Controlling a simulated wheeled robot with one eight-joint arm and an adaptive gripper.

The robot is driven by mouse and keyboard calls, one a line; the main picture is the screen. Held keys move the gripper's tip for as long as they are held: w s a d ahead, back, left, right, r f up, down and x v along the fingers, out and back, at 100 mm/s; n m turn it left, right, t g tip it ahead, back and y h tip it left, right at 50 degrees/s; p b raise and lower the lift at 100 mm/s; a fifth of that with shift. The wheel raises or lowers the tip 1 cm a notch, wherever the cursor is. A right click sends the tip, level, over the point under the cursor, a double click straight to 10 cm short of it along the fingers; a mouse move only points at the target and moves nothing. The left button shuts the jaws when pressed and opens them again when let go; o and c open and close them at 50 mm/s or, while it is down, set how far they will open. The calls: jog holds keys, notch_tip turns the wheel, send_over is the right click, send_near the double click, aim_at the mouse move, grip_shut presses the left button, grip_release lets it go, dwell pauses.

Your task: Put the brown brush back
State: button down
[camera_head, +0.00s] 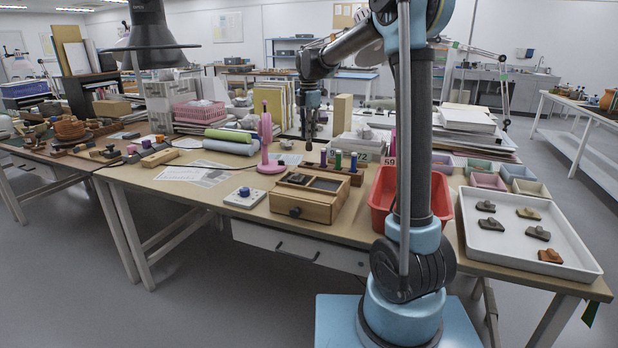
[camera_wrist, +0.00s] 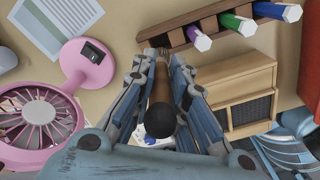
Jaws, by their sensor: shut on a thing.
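My gripper (camera_wrist: 163,72) is shut on the brown brush (camera_wrist: 160,95), whose brown handle ends in a dark round tip facing the wrist camera. In the head view my gripper (camera_head: 310,112) points down above the table, with the brush (camera_head: 309,142) hanging below it. The wooden rack (camera_wrist: 180,37) holds brushes with white-blue, green and purple handles. The brush's lower end is close to the rack's left end in the wrist view; I cannot tell whether it is in a hole. The rack (camera_head: 357,177) also shows in the head view.
A pink fan (camera_head: 268,140) stands left of the rack. A wooden box (camera_head: 305,208) with a drawer is in front of it, and a red bin (camera_head: 382,197) is to the right. A white tray (camera_head: 580,262) with sherds is at far right.

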jog(key=shift+f, duration=5)
jog(key=c, duration=1.6)
grip_release()
jog(key=shift+f, duration=0.1)
notch_tip(320, 180, up, 12)
jog(key=shift+r, duration=0.15)
jog(key=shift+s, duration=0.1)
